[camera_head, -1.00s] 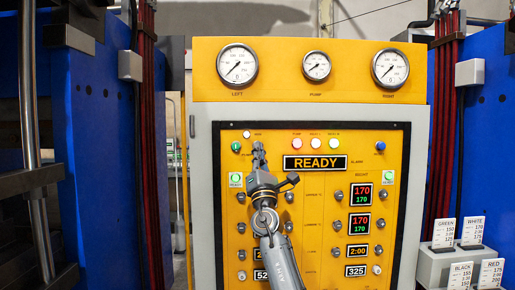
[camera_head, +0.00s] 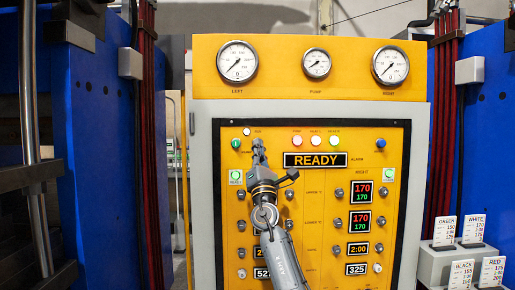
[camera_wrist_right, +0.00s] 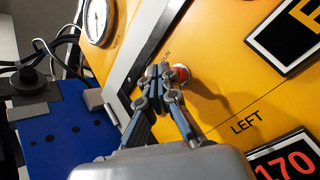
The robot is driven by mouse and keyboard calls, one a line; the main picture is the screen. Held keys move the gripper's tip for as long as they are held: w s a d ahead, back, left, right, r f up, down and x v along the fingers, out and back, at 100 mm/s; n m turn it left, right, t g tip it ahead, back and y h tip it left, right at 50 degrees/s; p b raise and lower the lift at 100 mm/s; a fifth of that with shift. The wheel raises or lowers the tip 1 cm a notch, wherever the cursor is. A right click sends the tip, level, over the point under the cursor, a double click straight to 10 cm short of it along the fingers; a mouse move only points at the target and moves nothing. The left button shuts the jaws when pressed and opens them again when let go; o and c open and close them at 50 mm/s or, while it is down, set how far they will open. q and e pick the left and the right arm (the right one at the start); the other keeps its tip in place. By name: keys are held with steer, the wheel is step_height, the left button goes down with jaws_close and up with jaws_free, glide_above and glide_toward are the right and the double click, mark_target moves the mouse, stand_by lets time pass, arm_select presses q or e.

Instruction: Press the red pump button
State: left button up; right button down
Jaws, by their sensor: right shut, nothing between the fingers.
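The red pump button (camera_wrist_right: 181,75) shows in the right wrist view, with a silver rim, on the yellow control panel (camera_head: 325,215). My right gripper (camera_head: 258,146) is in front of the panel's upper left part in the head view, its fingers pointing up at the panel. It hides the red button there. In the right wrist view the fingertips (camera_wrist_right: 155,80) are shut with nothing between them, just left of the red button and overlapping its edge. I cannot tell whether they touch it. My left gripper is not in view.
A green button (camera_head: 236,144) is left of my fingertips, with a white lamp (camera_head: 247,132) above. Knobs (camera_head: 288,196) line the panel. Blue press columns (camera_head: 95,150) flank the cabinet.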

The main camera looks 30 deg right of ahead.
steer(key=shift+w+d+b, duration=0.45)
steer(key=shift+w+b, duration=0.35)
steer(key=shift+b, duration=0.9)
stand_by(1.5)
steer(key=shift+s+a+r+p, duration=0.1)
steer(key=shift+a+r+p, duration=0.05)
steer(key=shift+p, duration=0.25)
steer(key=s+p, duration=0.1)
steer(key=s+a+p, duration=0.1)
steer(key=shift+f+p, duration=0.2)
steer(key=shift+p, duration=0.1)
stand_by(0.3)
steer(key=s+p, duration=0.1)
steer(key=p, duration=0.1)
steer(key=s+a+p, duration=0.1)
steer(key=s+p, duration=0.1)
steer(key=s+a+p, duration=0.1)
steer(key=p, duration=0.1)
steer(key=shift+s+a, duration=0.2)
steer(key=shift+a, duration=0.05)
